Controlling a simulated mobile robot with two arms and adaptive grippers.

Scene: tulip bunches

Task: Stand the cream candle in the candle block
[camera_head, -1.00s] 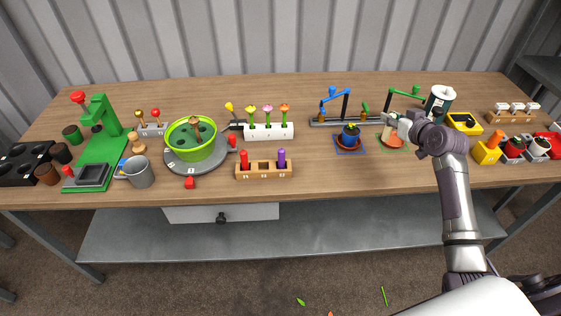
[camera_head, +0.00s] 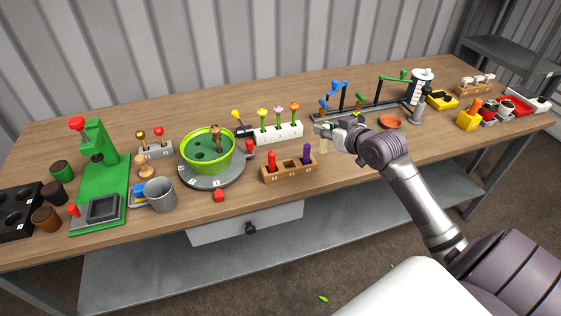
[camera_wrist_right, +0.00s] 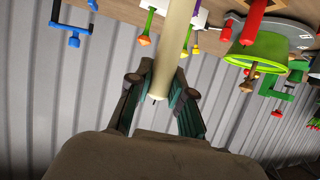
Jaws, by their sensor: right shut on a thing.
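The cream candle (camera_head: 324,146) hangs roughly upright below my right gripper (camera_head: 325,130), clear of the block. In the right wrist view the cream candle (camera_wrist_right: 176,42) runs between the two fingers, which are shut on it near its wick end; its far end is cut off by the frame. The wooden candle block (camera_head: 275,177) stands near the table's front edge, left of the gripper. It holds a red candle (camera_head: 271,161) at its left and a purple candle (camera_head: 306,153) at its right. A dark, empty hole shows between them. My left gripper is not in view.
A white flower block (camera_head: 281,134) with tulips stands behind the candle block. A green bowl (camera_head: 207,150) on a grey round base is to its left. The table front right of the block is clear.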

